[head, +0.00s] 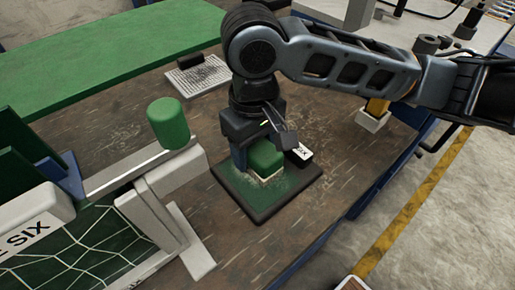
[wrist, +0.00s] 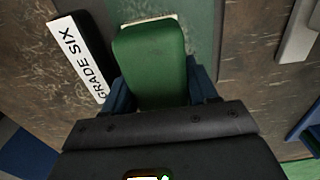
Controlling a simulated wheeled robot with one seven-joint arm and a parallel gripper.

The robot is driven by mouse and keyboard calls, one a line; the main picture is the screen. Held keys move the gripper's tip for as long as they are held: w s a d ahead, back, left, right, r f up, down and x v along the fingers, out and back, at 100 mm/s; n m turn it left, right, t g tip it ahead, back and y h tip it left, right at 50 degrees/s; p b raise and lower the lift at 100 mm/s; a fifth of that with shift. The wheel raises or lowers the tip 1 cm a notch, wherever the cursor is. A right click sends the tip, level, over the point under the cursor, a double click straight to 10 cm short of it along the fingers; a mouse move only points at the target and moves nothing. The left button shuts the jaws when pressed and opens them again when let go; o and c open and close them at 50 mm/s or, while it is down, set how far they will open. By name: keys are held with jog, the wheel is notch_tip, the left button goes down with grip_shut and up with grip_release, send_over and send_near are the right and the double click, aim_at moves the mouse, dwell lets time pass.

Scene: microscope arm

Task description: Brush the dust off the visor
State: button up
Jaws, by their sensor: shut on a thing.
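My gripper (wrist: 160,95) is shut on a green block (wrist: 152,65), its blue fingers on either side. The block has a pale underside strip and looks like a brush. In the head view the green block (head: 265,158) is low over a dark-rimmed green plate (head: 262,207), with its pale base at or near the surface; contact is unclear. Pale specks like dust lie on the plate around it. A dark block with a white label reading "GRADE SIX" (wrist: 82,55) stands beside it, partly hidden in the head view. I cannot tell for sure which thing is the visor.
At left stands a white frame (head: 165,200) with a green panel patterned in white lines (head: 75,245) and a green cylinder (head: 168,122) on top. A grey gridded pad (head: 200,76) lies behind. A yellow item in a white base (head: 374,115) stands right.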

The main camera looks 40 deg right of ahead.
aim_at(269, 155)
jog(key=shift+s, duration=0.1)
jog(key=shift+s, duration=0.9)
jog(key=shift+s, duration=0.1)
jog(key=shift+s, duration=0.95)
jog(key=shift+w, duration=0.1)
jog(key=shift+w+p, duration=0.45)
jog(key=shift+w, duration=0.5)
jog(key=shift+w, duration=0.1)
